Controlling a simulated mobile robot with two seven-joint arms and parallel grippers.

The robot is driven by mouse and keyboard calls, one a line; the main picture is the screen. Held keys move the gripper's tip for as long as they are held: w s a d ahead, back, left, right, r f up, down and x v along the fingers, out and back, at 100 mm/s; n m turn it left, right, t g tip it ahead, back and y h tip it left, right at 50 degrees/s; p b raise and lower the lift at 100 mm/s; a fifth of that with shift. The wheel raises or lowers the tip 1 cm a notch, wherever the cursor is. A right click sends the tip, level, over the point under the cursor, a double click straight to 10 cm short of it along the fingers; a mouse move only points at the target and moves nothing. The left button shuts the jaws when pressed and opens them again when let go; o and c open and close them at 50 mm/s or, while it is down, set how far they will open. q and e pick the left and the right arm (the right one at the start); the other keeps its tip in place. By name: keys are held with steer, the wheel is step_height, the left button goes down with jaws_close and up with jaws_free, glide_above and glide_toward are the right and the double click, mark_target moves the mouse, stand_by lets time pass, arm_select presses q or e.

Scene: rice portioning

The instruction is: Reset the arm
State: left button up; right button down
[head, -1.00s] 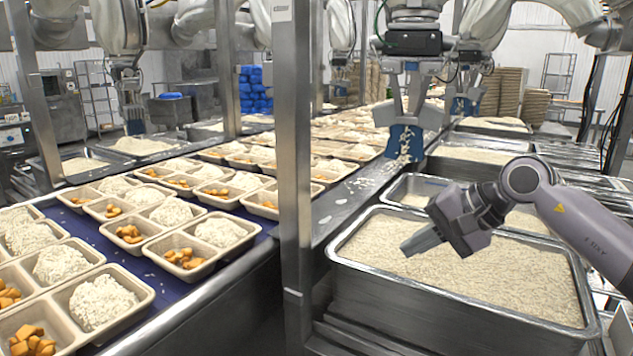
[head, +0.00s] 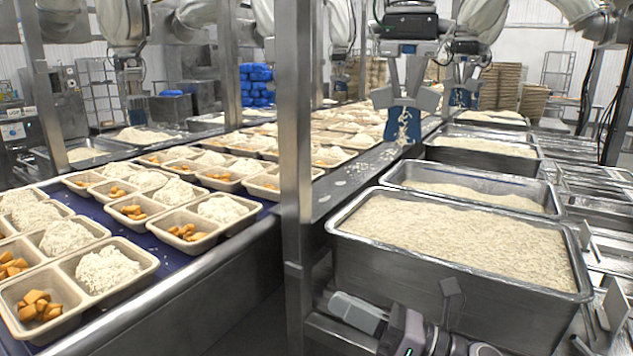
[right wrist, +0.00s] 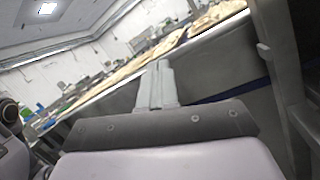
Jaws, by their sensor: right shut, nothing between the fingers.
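My right gripper (head: 343,305) is low in front of the near rice bin, its fingers pointing left and shut with nothing in them. It also shows in the right wrist view (right wrist: 160,75), tilted, with its fingers together against a grey metal side. The near bin (head: 450,275) is a deep steel container filled with rice (head: 455,238). My left gripper is not in view.
A steel post (head: 296,150) stands left of the bin. Beyond it, a blue conveyor (head: 205,260) carries trays (head: 155,270) with rice and orange cubes. Another dispensing robot's blue-tipped tool (head: 405,120) hangs over the line. More rice bins (head: 475,180) stand behind.

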steer(key=s+d+f+m+t+h+b, duration=0.2)
steer(key=s+d+f+m+t+h, duration=0.25)
steer(key=f+m, duration=0.8)
steer(key=s+d+f+m+t+h+b, duration=0.1)
steer(key=d+f+m+t+h, duration=0.4)
steer(key=m, duration=1.3)
steer(key=s+d+f+m+g+h+b, duration=0.1)
steer(key=s+d+f+m+g+h, duration=0.2)
steer(key=s+f+m, duration=0.5)
steer(key=s+d+f+m+g+h+b, duration=0.15)
steer(key=s+f+m+g+h, duration=0.3)
steer(key=f, duration=0.55)
step_height(320, 180, up, 14)
steer(key=s+d+p, duration=0.1)
steer(key=p, duration=1.6)
steer(key=shift+s+d+r+n, duration=0.25)
steer(key=shift+s+d+n, duration=0.05)
steer(key=shift+s+n, duration=0.1)
steer(key=shift+d, duration=0.15)
